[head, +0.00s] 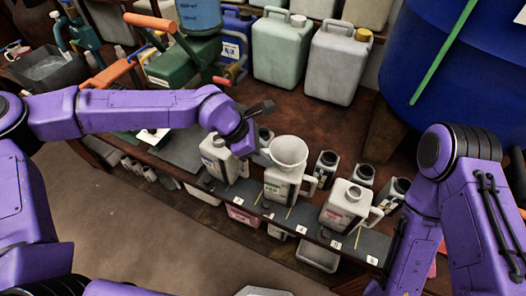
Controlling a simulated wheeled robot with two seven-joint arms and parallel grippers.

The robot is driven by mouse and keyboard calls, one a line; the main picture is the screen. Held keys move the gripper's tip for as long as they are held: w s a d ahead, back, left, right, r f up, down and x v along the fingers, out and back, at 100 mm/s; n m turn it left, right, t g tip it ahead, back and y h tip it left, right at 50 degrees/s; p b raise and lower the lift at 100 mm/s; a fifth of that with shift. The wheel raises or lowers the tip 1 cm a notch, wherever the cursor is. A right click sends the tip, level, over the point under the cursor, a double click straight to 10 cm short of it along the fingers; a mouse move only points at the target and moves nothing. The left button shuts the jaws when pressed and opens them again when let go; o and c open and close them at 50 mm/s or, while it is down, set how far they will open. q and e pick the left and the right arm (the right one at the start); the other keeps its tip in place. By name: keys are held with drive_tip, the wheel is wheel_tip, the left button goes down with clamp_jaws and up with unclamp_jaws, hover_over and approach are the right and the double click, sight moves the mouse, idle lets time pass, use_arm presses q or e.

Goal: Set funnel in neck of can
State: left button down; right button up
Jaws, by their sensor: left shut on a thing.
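A pale grey funnel (289,150) is upright, with its wide mouth up, directly over a white can (281,186) at the front of the bench. My left gripper (264,152) is shut on the funnel at its left side. The funnel's bowl hides its spout and the can's neck, so I cannot tell whether the spout is inside the neck. The can stands upright, with a handle at its right. My right arm comes down the right side of the picture, and its gripper is out of view.
Another white can (215,158) stands left of the funnel, and a white jug (345,208) stands to the right. Small dark-mouthed containers (326,167) stand close behind. Large jerrycans (333,65) and a blue vat (460,60) are at the back. The brown bench (270,100) has bare room in its middle.

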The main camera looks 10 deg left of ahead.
use_arm(q)
drive_tip(key=c, duration=0.8)
unclamp_jaws()
drive_tip(key=shift+c, duration=0.2)
drive_tip(key=b+v, duration=0.1)
drive_tip(key=v, duration=0.9)
drive_tip(key=shift+a+r, duration=0.15)
drive_tip(key=shift+r, duration=0.1)
